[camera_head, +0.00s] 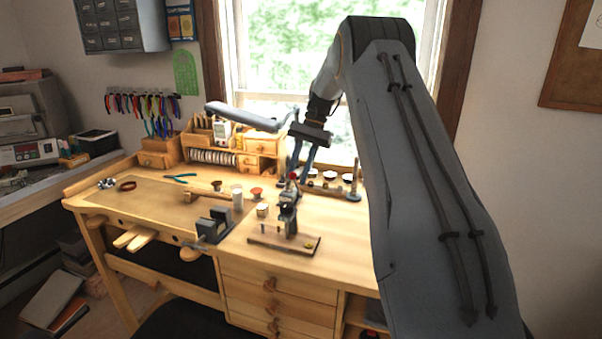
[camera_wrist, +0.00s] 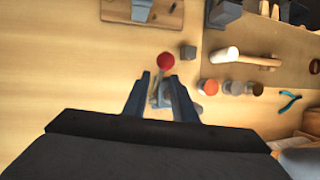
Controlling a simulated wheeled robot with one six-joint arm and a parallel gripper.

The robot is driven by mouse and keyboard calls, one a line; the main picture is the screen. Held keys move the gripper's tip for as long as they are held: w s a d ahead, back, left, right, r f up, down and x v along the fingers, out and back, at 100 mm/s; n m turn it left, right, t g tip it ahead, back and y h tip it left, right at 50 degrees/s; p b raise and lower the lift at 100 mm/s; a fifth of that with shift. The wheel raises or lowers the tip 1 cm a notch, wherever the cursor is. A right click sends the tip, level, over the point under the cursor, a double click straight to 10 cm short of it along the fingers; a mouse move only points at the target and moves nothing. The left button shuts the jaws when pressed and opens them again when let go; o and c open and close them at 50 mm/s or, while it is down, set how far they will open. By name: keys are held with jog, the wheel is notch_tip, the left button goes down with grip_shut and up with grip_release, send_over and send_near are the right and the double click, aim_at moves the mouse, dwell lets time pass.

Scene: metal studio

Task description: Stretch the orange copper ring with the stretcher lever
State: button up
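The stretcher (camera_head: 289,214) stands upright on the bench with a red ball knob (camera_head: 293,177) at the top of its lever. My gripper (camera_head: 299,172) points down at the knob from above and behind. In the wrist view its open fingers (camera_wrist: 160,77) are apart, with the red knob (camera_wrist: 166,60) just beyond the tips; no grip on it shows. A reddish-brown ring (camera_head: 127,185) lies on the left of the bench, and it also shows at the right edge of the wrist view (camera_wrist: 315,66). I cannot tell whether it is the orange copper ring, and none shows clearly on the stretcher.
Left of the stretcher are a small dark vise (camera_head: 213,226), a white cylinder (camera_head: 238,198) and a hammer (camera_wrist: 243,57). Blue pliers (camera_head: 181,177) lie farther left. A wooden organizer (camera_head: 258,160) stands behind. The bench's front right is clear.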

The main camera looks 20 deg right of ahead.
jog(key=b+v, duration=0.2)
jog(key=v, duration=0.6)
jog(key=shift+b, duration=0.35)
jog(key=shift+o, duration=0.8)
jog(key=shift+f, duration=0.1)
jog(key=s+a+n+h+b, duration=0.2)
jog(key=a+n+h, duration=0.4)
jog(key=a+h, duration=0.2)
jog(key=shift+t, duration=0.4)
jog(key=shift+p+x, duration=0.9)
jog(key=shift+x, duration=3.15)
jog(key=shift+s+d, duration=0.1)
jog(key=shift+s, duration=0.05)
grip_shut()
